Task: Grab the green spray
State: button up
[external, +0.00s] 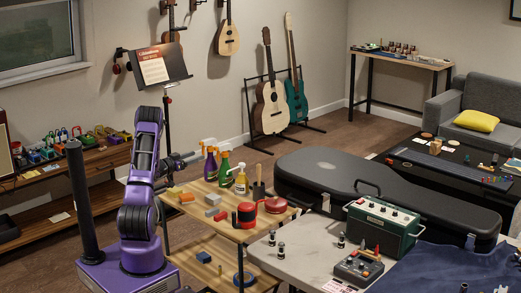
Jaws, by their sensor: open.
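A green spray bottle (225,171) with a pale nozzle stands upright on a wooden table. A purple spray bottle (210,168) stands just left of it, and a yellowish spray bottle (240,185) stands to its right. My gripper (193,157) reaches rightward from my purple arm at about the height of the bottle tops. It is left of the purple bottle and apart from the green one. Its fingers are small here, and no held object shows.
The wooden table (228,228) also bears small blocks, a red round tin (275,205) and a red-and-black item (246,214). A music stand (162,66) is behind my arm. A black guitar case (380,188) lies to the right.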

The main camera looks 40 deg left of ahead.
send_near(224, 144)
jog(key=w+f, duration=0.1)
jog(key=w, duration=0.8)
jog(key=shift+w+b, duration=0.1)
jog(key=shift+b, duration=0.3)
jog(key=shift+w+a+r, duration=0.1)
jog(key=shift+w, duration=0.35)
grip_shut()
dwell(0.5)
